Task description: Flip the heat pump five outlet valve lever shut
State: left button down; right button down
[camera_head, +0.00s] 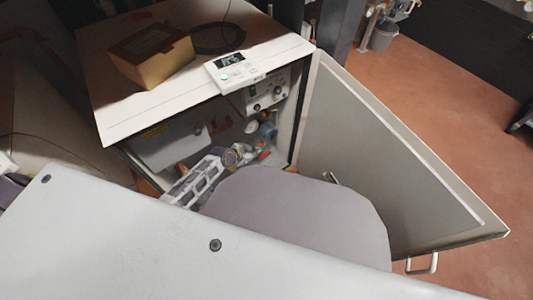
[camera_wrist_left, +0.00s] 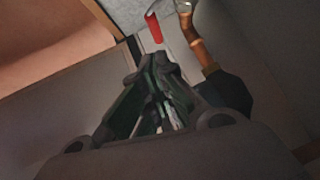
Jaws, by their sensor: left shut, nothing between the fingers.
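The heat pump cabinet (camera_head: 122,112) stands with its front open. A red valve lever (camera_head: 264,154) shows low inside it, and in the left wrist view the red lever (camera_wrist_left: 153,27) lies just beyond my fingertips. My left gripper (camera_wrist_left: 155,62) is shut and empty, with a small gap seeming to separate it from the lever. In the head view my left gripper (camera_head: 247,157) reaches into the opening, close to the lever's left side. The valve body is partly hidden. My right gripper is not in view.
The open cabinet door (camera_head: 385,160) swings out to the right, with a handle (camera_head: 422,264). A copper pipe (camera_wrist_left: 201,50) runs right of the lever. A cardboard box (camera_head: 152,55) and a control panel (camera_head: 237,72) are on top. Red floor lies free at right.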

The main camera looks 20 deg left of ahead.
pick_arm(q)
jog(key=shift+w, duration=0.1)
dwell(0.4)
